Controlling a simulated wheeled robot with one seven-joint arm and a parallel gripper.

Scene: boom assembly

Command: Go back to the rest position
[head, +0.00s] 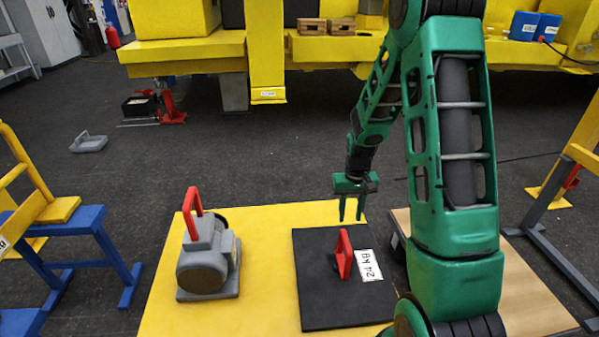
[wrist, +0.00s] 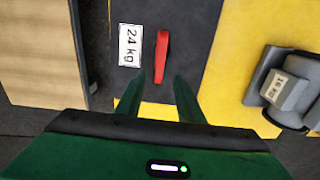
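My green arm comes down from the upper right in the head view. My gripper (head: 351,207) hangs above the far edge of the yellow table, fingers pointing down. Its two fingers are apart with nothing between them; the wrist view also shows the open gripper (wrist: 160,95). Below it, apart from the fingers, a red handle (head: 344,254) stands on a black plate with a white "24 kg" label (head: 370,265). The red handle (wrist: 162,52) lies ahead of the fingertips in the wrist view.
A grey weight (head: 207,262) with a red handle stands on the yellow table (head: 262,290), left of the black plate (head: 325,300). A wooden board (head: 530,285) lies to the right. Blue and yellow stands (head: 75,235) are at left. A yellow machine (head: 190,47) spans the back.

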